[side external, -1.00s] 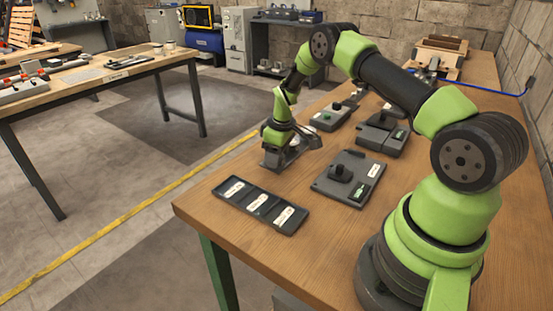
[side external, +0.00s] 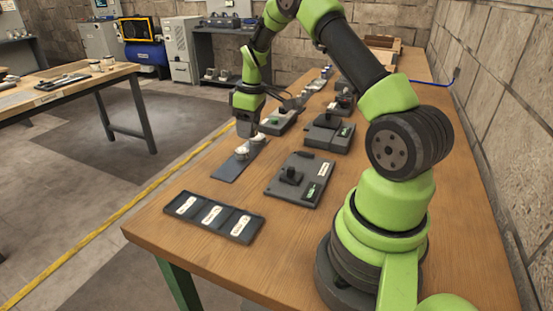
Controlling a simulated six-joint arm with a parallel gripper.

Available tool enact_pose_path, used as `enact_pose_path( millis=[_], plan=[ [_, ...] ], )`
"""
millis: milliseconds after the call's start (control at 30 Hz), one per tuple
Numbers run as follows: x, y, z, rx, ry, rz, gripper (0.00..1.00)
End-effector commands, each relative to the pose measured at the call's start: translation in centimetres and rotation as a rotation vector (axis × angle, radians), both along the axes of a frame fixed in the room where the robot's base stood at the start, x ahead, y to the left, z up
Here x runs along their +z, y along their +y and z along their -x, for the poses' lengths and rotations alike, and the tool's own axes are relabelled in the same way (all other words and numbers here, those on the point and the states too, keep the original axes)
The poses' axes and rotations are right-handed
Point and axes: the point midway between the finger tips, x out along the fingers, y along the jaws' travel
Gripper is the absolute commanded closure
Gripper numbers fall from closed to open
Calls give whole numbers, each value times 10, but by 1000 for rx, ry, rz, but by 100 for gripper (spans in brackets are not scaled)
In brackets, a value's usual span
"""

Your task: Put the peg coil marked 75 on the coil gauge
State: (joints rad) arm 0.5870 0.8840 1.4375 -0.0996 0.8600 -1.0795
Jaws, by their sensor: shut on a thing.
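My gripper (side external: 245,128) points down above the far end of a blue-grey mat (side external: 231,170). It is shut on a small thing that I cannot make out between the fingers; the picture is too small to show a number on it. Small whitish round pieces, perhaps peg coils, stand on the mat, one (side external: 241,153) nearer and one (side external: 257,138) farther, just below the gripper. Their marks are unreadable. A dark device with a black knob (side external: 290,177) and a green display stands right of the mat. I cannot tell which device is the coil gauge.
A dark tray (side external: 257,229) with three white-labelled compartments lies near the table's front edge. Bare wood (side external: 170,235) surrounds the tray.

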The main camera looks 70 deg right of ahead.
Motion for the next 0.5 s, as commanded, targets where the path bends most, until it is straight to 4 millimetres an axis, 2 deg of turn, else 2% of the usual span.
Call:
enact_pose_path(
  millis=[33,100,233,367,500],
  plan=[
    [2,-15,21,-19,1,-1,78],
    [3,-30,47,-30,0,-1,78],
    [5,-48,89,-45,-1,0,77],
    [5,-55,115,-53,0,2,77],
    [-15,-56,123,-53,2,-2,78]
  ],
)
